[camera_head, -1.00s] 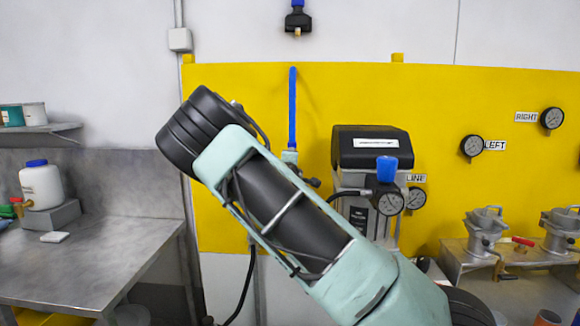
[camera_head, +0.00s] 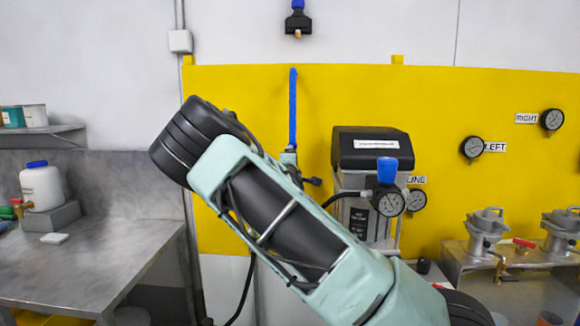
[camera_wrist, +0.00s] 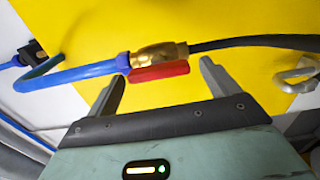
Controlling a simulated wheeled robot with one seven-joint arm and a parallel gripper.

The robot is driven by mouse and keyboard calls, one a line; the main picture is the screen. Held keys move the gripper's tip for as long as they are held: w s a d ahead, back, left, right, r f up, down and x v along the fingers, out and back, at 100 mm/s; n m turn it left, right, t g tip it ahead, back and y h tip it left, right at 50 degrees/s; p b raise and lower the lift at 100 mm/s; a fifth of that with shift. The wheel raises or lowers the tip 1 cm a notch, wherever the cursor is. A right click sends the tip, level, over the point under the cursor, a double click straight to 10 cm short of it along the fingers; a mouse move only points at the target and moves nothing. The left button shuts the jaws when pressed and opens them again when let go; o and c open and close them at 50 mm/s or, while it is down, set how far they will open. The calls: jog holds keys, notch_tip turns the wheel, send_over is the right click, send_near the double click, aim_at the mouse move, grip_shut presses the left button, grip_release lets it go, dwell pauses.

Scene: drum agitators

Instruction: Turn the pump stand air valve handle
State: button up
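The air valve shows in the wrist view as a brass body (camera_wrist: 160,54) between a blue hose and a black hose. Its red handle (camera_wrist: 159,72) lies along the near side of the brass body. My gripper (camera_wrist: 162,70) is open, one finger on each side of the red handle, with a visible gap at both ends. I see no clear contact with the handle.
The yellow panel (camera_head: 250,95) lies behind the valve. A pump unit (camera_head: 369,150) with gauges stands to the right of the arm. A steel bench (camera_head: 110,255) stands on the left. Clamped pots (camera_head: 486,225) sit on a shelf at the right.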

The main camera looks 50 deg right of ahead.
jog(key=b+v, duration=0.4)
jog(key=v, duration=1.3)
jog(key=shift+a, duration=0.2)
jog(key=shift+s+f, duration=0.1)
jog(key=shift+s, duration=0.05)
